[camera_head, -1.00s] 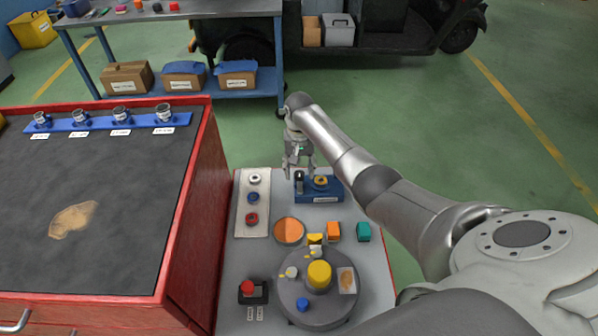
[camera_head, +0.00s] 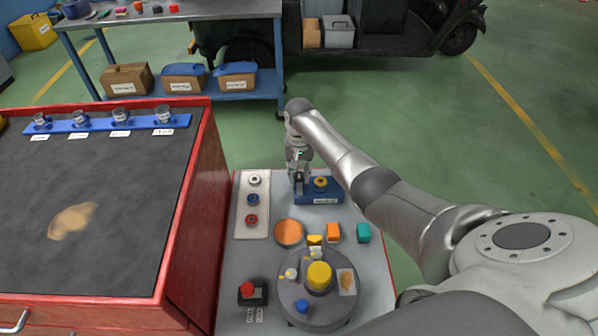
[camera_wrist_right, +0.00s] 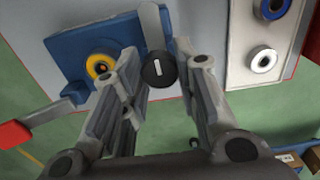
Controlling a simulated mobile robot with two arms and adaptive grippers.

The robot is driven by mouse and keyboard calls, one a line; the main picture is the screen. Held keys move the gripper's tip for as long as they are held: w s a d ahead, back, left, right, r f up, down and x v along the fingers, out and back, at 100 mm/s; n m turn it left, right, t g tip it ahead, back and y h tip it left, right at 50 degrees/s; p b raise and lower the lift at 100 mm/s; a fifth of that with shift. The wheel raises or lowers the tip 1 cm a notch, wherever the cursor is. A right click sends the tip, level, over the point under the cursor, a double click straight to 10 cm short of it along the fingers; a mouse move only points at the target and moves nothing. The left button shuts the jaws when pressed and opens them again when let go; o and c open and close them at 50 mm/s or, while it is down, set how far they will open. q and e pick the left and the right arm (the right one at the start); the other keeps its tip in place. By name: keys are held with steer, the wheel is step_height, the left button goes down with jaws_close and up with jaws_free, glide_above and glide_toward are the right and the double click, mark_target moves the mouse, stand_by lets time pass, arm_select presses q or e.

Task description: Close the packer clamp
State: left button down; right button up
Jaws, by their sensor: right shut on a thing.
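A blue block with a yellow ring (camera_head: 320,183) sits at the far end of the grey table; I take it to be the packer clamp. It also shows in the right wrist view (camera_wrist_right: 70,50). A grey lever with a round black knob (camera_wrist_right: 158,70) stands beside the ring. My right gripper (camera_head: 299,185) is at the block's left part in the head view. In the right wrist view its fingers (camera_wrist_right: 150,62) are on either side of the black knob and shut on it. The exact contact is partly hidden. My left gripper is not in view.
A pale panel with several ringed ports (camera_head: 252,205) lies left of the block. A grey round turntable (camera_head: 318,300), small coloured blocks (camera_head: 333,232) and a red button (camera_head: 247,288) are nearer. A red cabinet (camera_head: 190,200) stands left. A red-ended bar (camera_wrist_right: 15,133) shows in the wrist view.

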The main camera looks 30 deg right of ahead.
steer(key=shift+n, duration=0.3)
steer(key=n+p, duration=0.2)
steer(key=shift+r+n, duration=0.1)
steer(key=shift+n, duration=0.3)
steer(key=shift+c, duration=0.2)
steer(key=n+p, duration=0.1)
steer(key=n, duration=1.3)
steer(key=shift+o, duration=0.2)
steer(key=shift+n, duration=0.4)
steer(key=shift+c, duration=0.2)
steer(key=o, duration=1.1)
steer(key=shift+c, duration=0.2)
